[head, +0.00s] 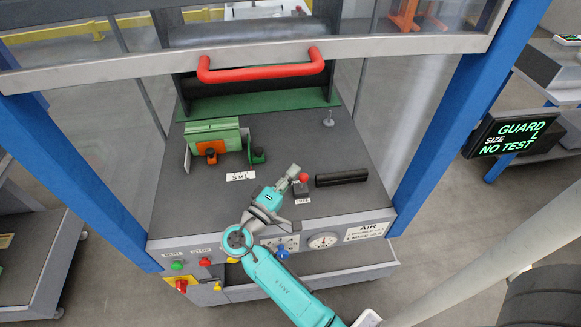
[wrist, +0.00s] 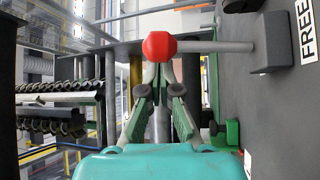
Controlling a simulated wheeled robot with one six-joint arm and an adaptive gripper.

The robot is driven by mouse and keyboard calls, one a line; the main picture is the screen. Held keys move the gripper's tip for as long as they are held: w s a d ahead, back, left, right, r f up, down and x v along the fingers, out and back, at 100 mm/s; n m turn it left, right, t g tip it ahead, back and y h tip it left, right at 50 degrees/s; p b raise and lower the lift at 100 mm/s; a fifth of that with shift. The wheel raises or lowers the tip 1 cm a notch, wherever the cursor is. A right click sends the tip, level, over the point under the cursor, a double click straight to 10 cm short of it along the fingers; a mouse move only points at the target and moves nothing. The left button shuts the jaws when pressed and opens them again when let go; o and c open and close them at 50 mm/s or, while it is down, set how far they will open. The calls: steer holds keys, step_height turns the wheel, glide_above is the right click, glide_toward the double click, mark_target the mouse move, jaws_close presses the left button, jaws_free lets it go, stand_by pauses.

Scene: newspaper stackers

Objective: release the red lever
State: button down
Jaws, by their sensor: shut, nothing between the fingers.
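The red lever shows as a red ball knob (head: 303,177) on a grey rod, standing on the dark machine table beside a small label. In the wrist view the knob (wrist: 159,46) is close, and its rod runs right to a grey block (wrist: 271,44) next to a "FREE" label (wrist: 304,30). My gripper (head: 291,171) is shut and empty, just left of the knob in the head view.
A black bar (head: 341,177) lies right of the lever. A green block (head: 212,137) and clamps stand at the left. A raised guard with a red handle (head: 262,66) spans the back between blue posts. A screen (head: 507,137) reads "GUARD", "NO TEST".

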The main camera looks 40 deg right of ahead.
steer(key=shift+s+a+f, duration=0.2)
steer(key=shift+s+a, duration=0.15)
steer(key=shift+s, duration=0.2)
steer(key=shift+s+a+f, duration=0.2)
steer(key=shift+s+a, duration=0.15)
steer(key=shift+s, duration=0.15)
steer(key=shift+s+f, duration=0.1)
steer(key=w+a, duration=0.1)
steer(key=a, duration=0.2)
steer(key=a+f, duration=0.1)
steer(key=a, duration=0.2)
steer(key=w+a+f, duration=0.1)
steer(key=a, duration=0.2)
steer(key=shift+w, duration=0.35)
steer(key=shift+s, duration=0.15)
stand_by(0.4)
